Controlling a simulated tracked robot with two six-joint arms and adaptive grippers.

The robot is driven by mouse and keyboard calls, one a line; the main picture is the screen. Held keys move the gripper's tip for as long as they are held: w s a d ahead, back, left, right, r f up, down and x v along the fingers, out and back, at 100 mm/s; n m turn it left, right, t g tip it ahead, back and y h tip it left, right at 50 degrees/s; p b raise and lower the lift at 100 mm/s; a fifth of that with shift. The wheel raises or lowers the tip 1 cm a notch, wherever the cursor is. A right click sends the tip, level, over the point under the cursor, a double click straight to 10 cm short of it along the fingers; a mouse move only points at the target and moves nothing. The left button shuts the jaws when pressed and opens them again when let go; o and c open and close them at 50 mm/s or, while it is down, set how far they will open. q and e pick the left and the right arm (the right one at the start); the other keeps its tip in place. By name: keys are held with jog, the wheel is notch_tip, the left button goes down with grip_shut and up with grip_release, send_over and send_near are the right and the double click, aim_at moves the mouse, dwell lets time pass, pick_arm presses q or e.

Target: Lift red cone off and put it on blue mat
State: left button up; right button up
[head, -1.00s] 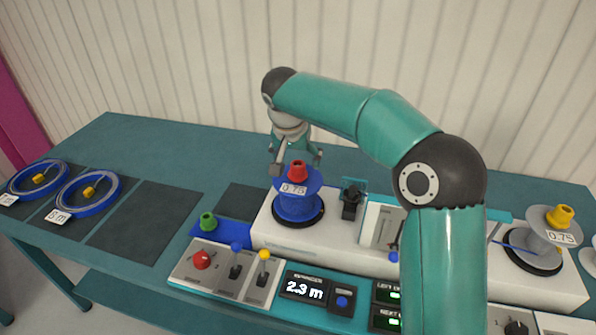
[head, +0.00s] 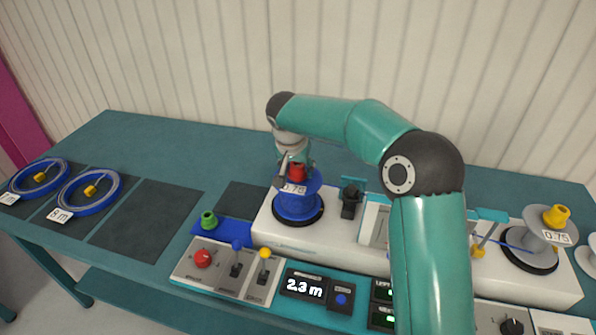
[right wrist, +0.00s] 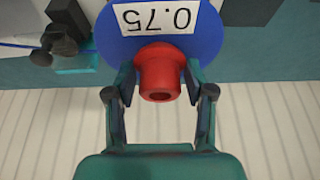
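The red cone (head: 297,172) sits on top of the blue reel (head: 298,203), which carries a 0.75 label. My right gripper (head: 294,170) is at the cone from behind. In the right wrist view, its two fingers (right wrist: 160,82) lie close against both sides of the red cone (right wrist: 160,75), closed on it. The cone still appears seated on the reel. The blue mat (head: 237,235) lies left of the white machine, with a green cone (head: 208,219) at its left end. My left gripper is not in view.
A grey reel with a yellow cone (head: 556,215) stands at the right. A black clamp (head: 350,197) is just right of the blue reel. Levers and a red button (head: 203,258) stand in front of the mat. Blue cable coils (head: 90,191) lie at the far left.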

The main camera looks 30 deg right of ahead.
jog(key=c, duration=0.5)
jog(key=shift+o, duration=0.2)
jog(key=shift+r, duration=0.2)
jog(key=shift+r, duration=0.55)
notch_tip(320, 180, up, 19)
jog(key=p, duration=0.3)
jog(key=shift+f+p, duration=0.2)
jog(key=shift+p, duration=0.15)
